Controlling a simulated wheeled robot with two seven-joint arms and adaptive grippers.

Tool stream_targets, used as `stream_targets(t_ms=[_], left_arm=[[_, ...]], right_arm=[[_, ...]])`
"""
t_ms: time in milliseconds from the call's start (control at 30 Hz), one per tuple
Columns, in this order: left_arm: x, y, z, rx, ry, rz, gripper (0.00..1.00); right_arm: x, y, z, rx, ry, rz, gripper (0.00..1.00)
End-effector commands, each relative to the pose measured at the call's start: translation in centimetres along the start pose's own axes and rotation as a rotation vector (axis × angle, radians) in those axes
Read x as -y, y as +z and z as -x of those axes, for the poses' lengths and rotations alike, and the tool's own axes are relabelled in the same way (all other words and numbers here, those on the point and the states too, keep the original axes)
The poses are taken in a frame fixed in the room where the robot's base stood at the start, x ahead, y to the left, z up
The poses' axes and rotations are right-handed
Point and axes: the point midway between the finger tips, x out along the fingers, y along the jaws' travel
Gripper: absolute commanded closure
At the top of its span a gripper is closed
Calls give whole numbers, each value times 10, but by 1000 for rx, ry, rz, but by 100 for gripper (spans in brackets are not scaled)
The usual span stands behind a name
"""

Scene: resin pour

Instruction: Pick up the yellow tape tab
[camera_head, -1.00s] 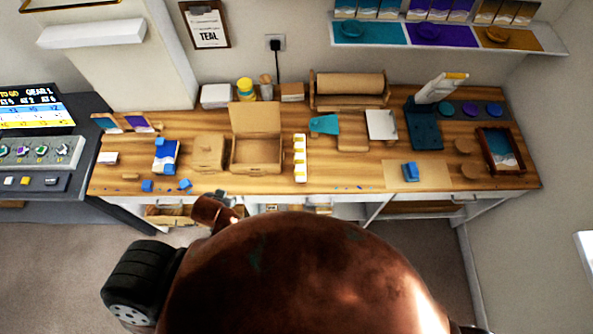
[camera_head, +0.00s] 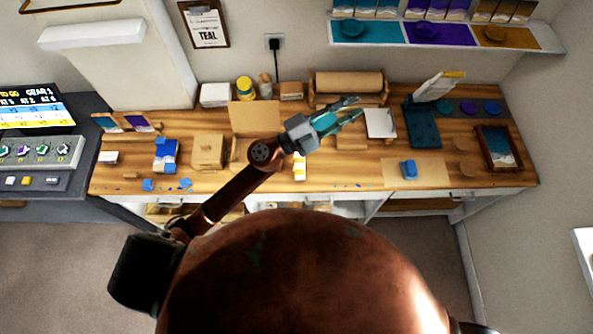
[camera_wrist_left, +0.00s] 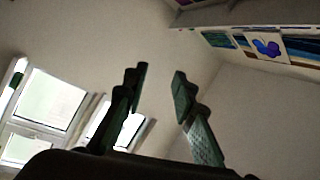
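A white strip (camera_head: 299,176) with small yellow tabs (camera_head: 299,157) lies on the workbench near its front edge, right of the open cardboard box. My left forearm and wrist pass over its far part, so some tabs are hidden. My left gripper (camera_head: 357,108) is raised above the bench, up and to the right of the strip, with its two greenish fingers spread and nothing between them. In the left wrist view the gripper (camera_wrist_left: 159,74) is also open and empty, facing the wall and windows. My right gripper is not in view.
The open cardboard box (camera_head: 252,118) stands left of the strip, partly behind my arm. A paper roll (camera_head: 348,84) is at the back. A blue block (camera_head: 408,169) sits on a tan mat (camera_head: 435,176) to the right. The teal stand (camera_head: 424,128) rises behind it.

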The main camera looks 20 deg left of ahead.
Motion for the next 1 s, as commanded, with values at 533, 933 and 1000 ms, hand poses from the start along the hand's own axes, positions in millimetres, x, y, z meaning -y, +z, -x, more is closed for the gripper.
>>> stream_targets(t_ms=[533,933,1000], left_arm=[[-238,134,153,-135,1639,-553,75],[-222,196,208,57,1897,-586,75],[-228,199,210,54,1895,-586,75]], right_arm=[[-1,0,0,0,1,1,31],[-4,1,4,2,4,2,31],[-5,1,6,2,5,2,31]])
